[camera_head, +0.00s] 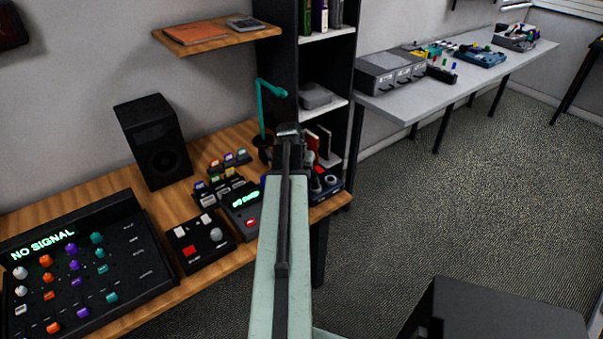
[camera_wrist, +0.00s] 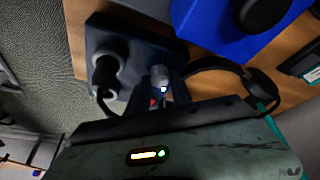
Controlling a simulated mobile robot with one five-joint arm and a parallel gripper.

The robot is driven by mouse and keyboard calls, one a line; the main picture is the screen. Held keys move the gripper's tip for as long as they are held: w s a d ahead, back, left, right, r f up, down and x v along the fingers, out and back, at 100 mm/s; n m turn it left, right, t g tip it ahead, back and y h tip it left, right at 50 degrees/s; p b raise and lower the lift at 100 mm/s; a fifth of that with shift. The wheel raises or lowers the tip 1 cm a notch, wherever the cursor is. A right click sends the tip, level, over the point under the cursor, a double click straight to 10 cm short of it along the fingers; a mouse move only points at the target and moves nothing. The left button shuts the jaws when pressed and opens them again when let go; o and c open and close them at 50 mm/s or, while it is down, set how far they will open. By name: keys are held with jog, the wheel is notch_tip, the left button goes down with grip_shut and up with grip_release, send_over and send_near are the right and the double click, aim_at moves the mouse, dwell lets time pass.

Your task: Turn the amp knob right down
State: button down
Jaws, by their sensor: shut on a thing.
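A dark navy box (camera_wrist: 110,40), which looks like the amp, fills the upper left of the wrist view. A thick black post or knob (camera_wrist: 105,72) stands on it, and a small grey round-topped knob (camera_wrist: 159,72) is beside that. My gripper (camera_wrist: 160,88) is shut on the grey knob, with a dark finger on each side; a small red patch shows between them. In the head view my gripper (camera_head: 289,132) is over the right end of the wooden desk, and my arm hides part of what is there. A dark blue unit with knobs (camera_head: 325,184) shows just right of my arm.
A bright blue box (camera_wrist: 215,28) and black headphones (camera_wrist: 262,82) are close by in the wrist view. The wooden desk (camera_head: 120,325) also holds a mixer (camera_head: 125,240), a speaker (camera_head: 153,140) and small control boxes. Open carpet (camera_head: 430,220) is at right.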

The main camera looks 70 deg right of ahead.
jog(key=n+t, duration=0.2)
jog(key=n, duration=0.3)
jog(key=shift+n, duration=0.3)
jog(key=shift+y, duration=0.3)
jog(key=c, duration=1.2)
grip_release()
jog(key=shift+o, duration=0.2)
jog(key=shift+s, duration=0.1)
jog(key=p+v, duration=0.7)
jog(key=shift+s+r, duration=0.15)
jog(key=shift+r, duration=0.2)
jog(key=shift+a, duration=0.1)
